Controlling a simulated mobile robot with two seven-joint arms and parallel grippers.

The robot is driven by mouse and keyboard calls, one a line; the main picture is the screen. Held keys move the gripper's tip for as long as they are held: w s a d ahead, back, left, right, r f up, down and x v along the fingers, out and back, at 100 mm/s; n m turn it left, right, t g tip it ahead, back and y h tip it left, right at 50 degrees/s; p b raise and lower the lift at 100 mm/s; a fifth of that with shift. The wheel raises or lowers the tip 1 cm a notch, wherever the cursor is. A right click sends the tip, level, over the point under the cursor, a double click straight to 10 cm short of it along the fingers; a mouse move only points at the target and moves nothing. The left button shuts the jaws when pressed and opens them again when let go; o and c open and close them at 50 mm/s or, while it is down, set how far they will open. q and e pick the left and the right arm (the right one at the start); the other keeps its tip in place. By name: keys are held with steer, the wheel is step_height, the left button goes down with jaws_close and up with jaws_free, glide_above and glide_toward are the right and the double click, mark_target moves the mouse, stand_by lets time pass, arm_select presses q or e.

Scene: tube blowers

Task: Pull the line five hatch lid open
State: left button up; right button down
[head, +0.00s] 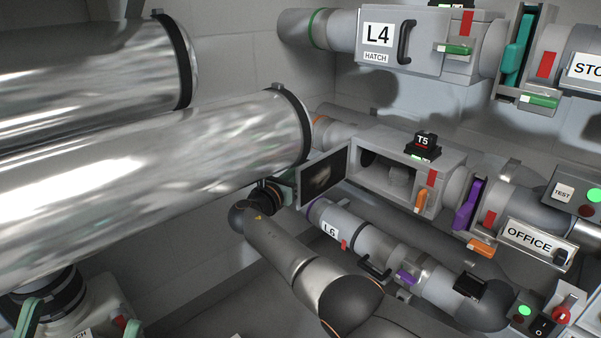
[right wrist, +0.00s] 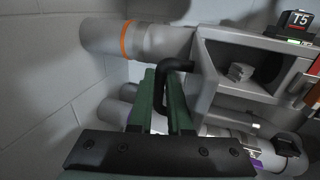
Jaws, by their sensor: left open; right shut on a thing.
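The line five hatch, a grey box (head: 440,160) with a black T5 block (head: 424,142) on top, has its opening uncovered. Its lid (head: 323,180) is swung out to the left, its dark inner face showing in the head view. In the right wrist view the lid (right wrist: 204,85) stands out from the box. My right gripper (head: 277,190) is shut on the lid's black handle (right wrist: 172,72), between its green fingers (right wrist: 160,100). A pale grey object (right wrist: 240,72) shows inside the box. My left gripper (head: 80,322) is open at the lower left, partly cut off.
Large shiny cylinders (head: 140,180) fill the left of the head view and hide what is behind. The closed L4 hatch (head: 400,40) is above, and the L6 tube (head: 350,235) runs below the lid. A wall (right wrist: 45,90) is at left in the wrist view.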

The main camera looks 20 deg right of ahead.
arm_select(q)
steer(key=shift+f, duration=0.1)
arm_select(e)
steer(key=shift+w+r+t, duration=0.3)
steer(key=shift+w+r, duration=0.1)
steer(key=c, duration=0.9)
jaws_free()
steer(key=shift+w, duration=0.1)
arm_select(q)
steer(key=shift+w, duration=0.1)
arm_select(e)
steer(key=shift+o, duration=0.2)
arm_select(q)
step_height(320, 180, up, 8)
steer(key=p, duration=0.6)
steer(key=shift+a+f+t+p, duration=0.2)
steer(key=shift+a+t+p, duration=0.1)
steer(key=shift+a+p, duration=0.1)
arm_select(e)
steer(key=v, duration=1.3)
steer(key=shift+a+f, duration=0.15)
steer(key=shift+a, duration=0.05)
arm_select(q)
steer(key=shift+n, duration=0.3)
